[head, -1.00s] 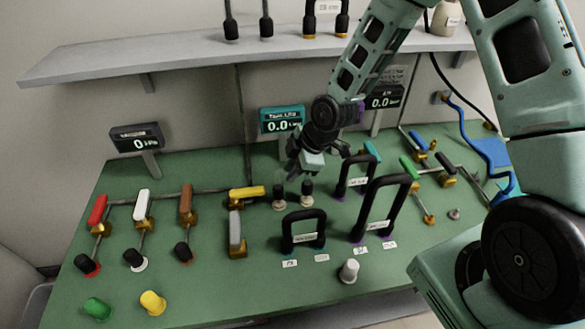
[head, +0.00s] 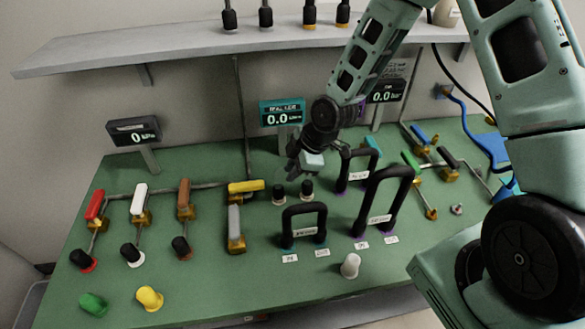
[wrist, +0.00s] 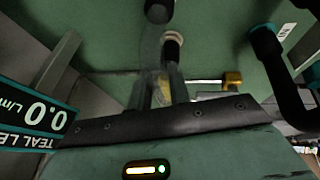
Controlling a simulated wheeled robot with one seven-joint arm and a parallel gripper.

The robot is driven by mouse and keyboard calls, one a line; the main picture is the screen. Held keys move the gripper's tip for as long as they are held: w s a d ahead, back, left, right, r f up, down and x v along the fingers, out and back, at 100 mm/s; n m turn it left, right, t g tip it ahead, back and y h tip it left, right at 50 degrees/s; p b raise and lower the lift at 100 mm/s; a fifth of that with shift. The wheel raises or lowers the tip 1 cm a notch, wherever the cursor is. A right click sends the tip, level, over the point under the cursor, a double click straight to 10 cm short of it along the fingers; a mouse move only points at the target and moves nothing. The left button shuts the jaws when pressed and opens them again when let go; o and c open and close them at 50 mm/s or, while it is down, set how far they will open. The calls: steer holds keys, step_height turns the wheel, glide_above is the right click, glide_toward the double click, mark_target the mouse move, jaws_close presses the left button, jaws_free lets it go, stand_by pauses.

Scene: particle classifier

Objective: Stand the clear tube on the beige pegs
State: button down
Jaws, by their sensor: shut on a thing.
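Two short black-topped pegs with pale beige bases, the left one (head: 279,194) and the right one (head: 307,189), stand side by side near the middle of the green bench. My gripper (head: 303,173) is just above and behind them, pointing down. In the wrist view my gripper (wrist: 162,78) has its fingers close together on something faint and see-through, which I take to be the clear tube. The tube's outline and lower ends cannot be made out, so I cannot tell whether it touches the pegs. One peg (wrist: 173,42) shows just beyond the fingers.
A black arch (head: 304,209) stands in front of the pegs, with taller arches (head: 400,172) to the right. A yellow-handled valve (head: 246,187) is to the left. A teal display (head: 282,113) is behind. Bench space at front centre is mostly clear.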

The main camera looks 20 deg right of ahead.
steer(key=shift+f, duration=0.25)
steer(key=c, duration=1.2)
jaws_free()
steer(key=p+v, duration=0.2)
steer(key=v, duration=1.5)
steer(key=shift+r, duration=0.2)
steer(key=shift+s+d, duration=0.1)
steer(key=s+a+r+m+g+h, duration=0.1)
steer(key=s+a+r+m, duration=0.1)
steer(key=s, duration=0.5)
steer(key=s+a+r+m+g+h, duration=0.1)
steer(key=s+a+r+m, duration=0.1)
steer(key=s+a, duration=0.4)
steer(key=s+a+r+m+g+h, duration=0.1)
steer(key=s+a+r+m, duration=0.2)
steer(key=s, duration=0.6)
steer(key=shift+s+a+m, duration=0.35)
steer(key=shift+a+m, duration=0.2)
steer(key=shift+m, duration=0.25)
